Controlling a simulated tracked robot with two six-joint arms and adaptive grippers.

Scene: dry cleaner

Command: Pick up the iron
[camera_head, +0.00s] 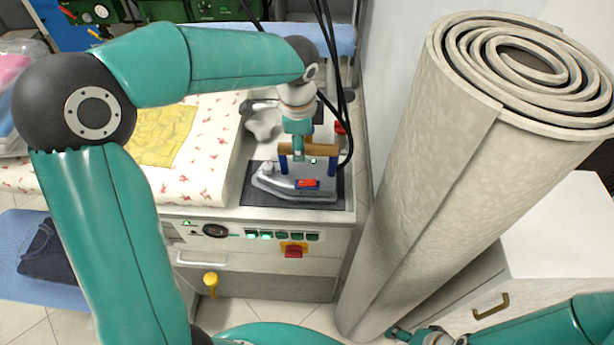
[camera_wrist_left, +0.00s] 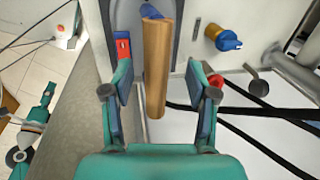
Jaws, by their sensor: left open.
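The iron (camera_head: 270,185) has a grey body, a red switch, blue posts and a wooden bar handle (camera_head: 324,149). It sits on a dark pad (camera_head: 334,190) at the right end of the ironing station. My left gripper (camera_head: 297,150) points down over the handle. In the left wrist view the handle (camera_wrist_left: 156,60) runs lengthwise between the open, spread fingers of the left gripper (camera_wrist_left: 158,80), with a gap on both sides. No grasp shows. My right gripper (camera_head: 408,334) is at the bottom edge, partly cut off, far from the iron; its jaw state is unclear.
A patterned ironing board (camera_head: 205,165) with a yellow cloth (camera_head: 165,135) lies left of the iron. Black cables (camera_head: 345,100) hang close to the gripper's right. A tall rolled carpet (camera_head: 440,150) stands on the right. Buttons and a red knob (camera_head: 293,251) line the station's front.

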